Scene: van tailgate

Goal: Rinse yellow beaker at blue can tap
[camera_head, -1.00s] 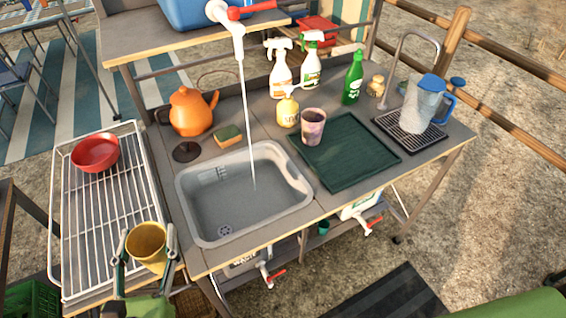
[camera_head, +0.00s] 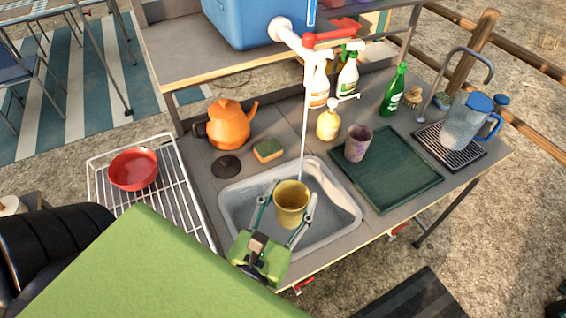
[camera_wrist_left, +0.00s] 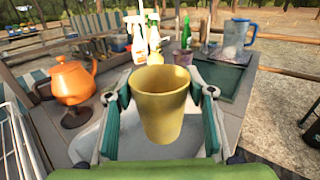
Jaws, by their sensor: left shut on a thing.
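My left gripper (camera_head: 283,212) is shut on the yellow beaker (camera_head: 291,205) and holds it upright over the grey sink basin (camera_head: 338,222). The beaker also shows between the fingers in the left wrist view (camera_wrist_left: 163,108). The blue can (camera_head: 250,22) stands on the upper shelf. Its white tap (camera_head: 290,32) has a red lever (camera_head: 335,36), and a thin white stream of water (camera_head: 304,130) falls from it. The stream comes down at or just behind the beaker's rim; I cannot tell whether it enters. My right gripper is out of view.
An orange kettle (camera_head: 229,126), a sponge (camera_head: 268,150) and a yellow soap pump bottle (camera_head: 328,124) stand behind the basin. A purple cup (camera_head: 358,143) is on the green tray (camera_head: 390,180). A red bowl (camera_head: 134,168) sits on the wire rack (camera_head: 180,205) at left.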

